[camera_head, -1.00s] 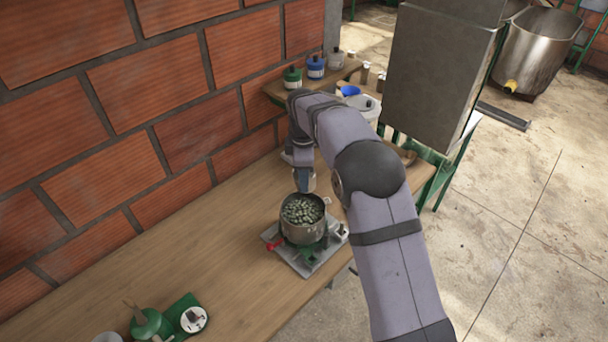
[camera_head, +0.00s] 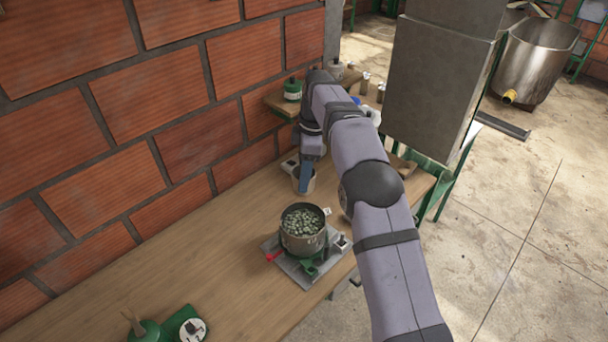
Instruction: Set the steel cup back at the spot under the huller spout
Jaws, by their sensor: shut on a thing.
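My gripper (camera_head: 305,178) is at the far part of the wooden bench, beyond the pot and close to the brick wall. It is shut on the steel cup (camera_head: 295,182). I cannot tell whether the cup's base touches the bench. A small grey-white device (camera_head: 288,164) shows just behind the cup, partly covered by my gripper. I cannot make out the huller spout or the spot under it.
A pot of greenish beans (camera_head: 303,220) stands on a green and grey base (camera_head: 297,268) nearer than the cup. Green items (camera_head: 184,323) lie at the near left. The bench (camera_head: 200,260) between is clear. A large grey box (camera_head: 435,90) stands right of my arm.

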